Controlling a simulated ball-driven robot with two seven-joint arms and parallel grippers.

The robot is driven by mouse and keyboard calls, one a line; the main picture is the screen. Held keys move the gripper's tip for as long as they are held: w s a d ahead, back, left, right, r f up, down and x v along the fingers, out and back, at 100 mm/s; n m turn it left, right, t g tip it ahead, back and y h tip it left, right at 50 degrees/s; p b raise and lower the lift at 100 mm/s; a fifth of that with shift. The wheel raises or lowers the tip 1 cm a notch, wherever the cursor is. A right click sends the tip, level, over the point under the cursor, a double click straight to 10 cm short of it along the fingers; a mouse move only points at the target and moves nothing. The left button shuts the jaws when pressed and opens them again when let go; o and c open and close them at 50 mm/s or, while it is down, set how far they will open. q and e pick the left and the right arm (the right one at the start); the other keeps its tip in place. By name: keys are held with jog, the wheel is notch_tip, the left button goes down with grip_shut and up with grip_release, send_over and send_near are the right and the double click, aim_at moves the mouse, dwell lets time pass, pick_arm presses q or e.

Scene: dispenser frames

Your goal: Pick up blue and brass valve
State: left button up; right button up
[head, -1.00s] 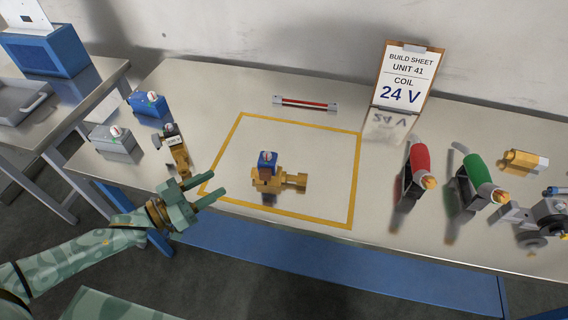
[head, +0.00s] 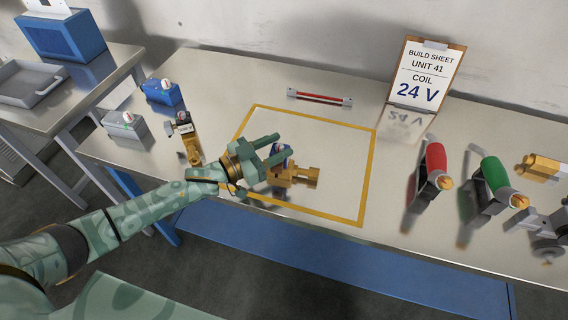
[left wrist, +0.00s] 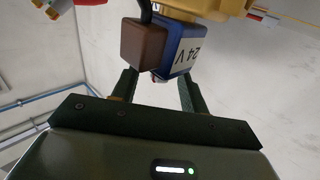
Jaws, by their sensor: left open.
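The blue and brass valve (head: 298,177) stands inside the yellow outlined square on the bench. Its brass body shows to the right of my gripper, and its blue coil top is largely hidden behind the fingers. My left gripper (head: 274,150) is open at the valve's left side. In the left wrist view the valve's blue coil (left wrist: 184,50), labelled 24 V, and a brown block (left wrist: 144,42) show just beyond and between the two open fingers (left wrist: 160,88). I cannot tell whether a finger touches it. My right gripper is out of view.
The yellow square (head: 368,180) surrounds the valve. Another brass valve (head: 188,140) with a grey top, a blue coil (head: 162,93) and a grey coil (head: 124,125) stand left. A build sheet (head: 423,75) reads 24 V.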

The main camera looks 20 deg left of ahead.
pick_arm(q)
grip_shut()
jog(key=shift+r, duration=0.1)
dwell(1.3)
